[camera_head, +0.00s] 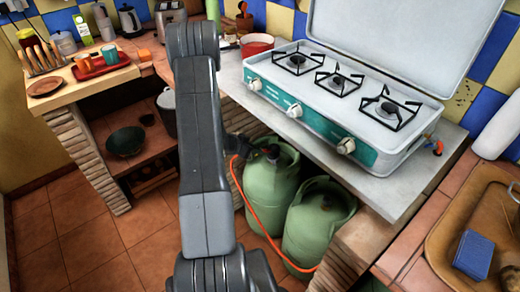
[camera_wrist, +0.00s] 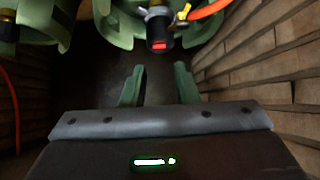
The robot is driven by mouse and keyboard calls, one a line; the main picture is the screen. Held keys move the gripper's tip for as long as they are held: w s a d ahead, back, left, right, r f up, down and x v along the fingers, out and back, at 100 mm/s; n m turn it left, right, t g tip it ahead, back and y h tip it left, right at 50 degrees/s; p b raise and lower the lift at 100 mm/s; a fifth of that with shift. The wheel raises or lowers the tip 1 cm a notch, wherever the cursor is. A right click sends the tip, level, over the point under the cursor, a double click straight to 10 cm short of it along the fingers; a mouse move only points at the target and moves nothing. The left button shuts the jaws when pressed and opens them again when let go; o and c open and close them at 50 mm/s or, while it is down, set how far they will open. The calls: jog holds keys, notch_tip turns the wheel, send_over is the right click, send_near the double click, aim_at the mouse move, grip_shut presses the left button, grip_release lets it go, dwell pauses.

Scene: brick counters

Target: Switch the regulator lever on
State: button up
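The regulator (camera_wrist: 157,28) is a dark body with a red end, on top of a green gas cylinder (camera_wrist: 117,28) at the top of the wrist view. A small yellow lever (camera_wrist: 183,12) sits at its right side, next to the orange hose (camera_wrist: 207,8). My gripper (camera_wrist: 158,72) is open and empty, its two green fingers apart and pointing toward the regulator without touching it. In the head view my arm hangs in front of the cylinders (camera_head: 268,185), and I cannot make out the lever there.
A second green cylinder (camera_head: 318,222) stands close beside the first, under the counter that holds the gas stove (camera_head: 340,95). Brick walls (camera_wrist: 260,60) flank the space. The orange hose (camera_head: 262,228) loops in front of the cylinders. Tiled floor (camera_head: 90,235) is clear at left.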

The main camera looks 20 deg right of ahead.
aim_at(267, 151)
jog(key=v, duration=0.5)
jog(key=shift+f, duration=0.1)
jog(key=b+x, duration=0.1)
jog(key=x, duration=1.2)
jog(key=shift+w+d+f, duration=0.1)
jog(key=shift+d+f, duration=0.15)
jog(key=shift+d, duration=0.1)
jog(key=shift+r, duration=0.15)
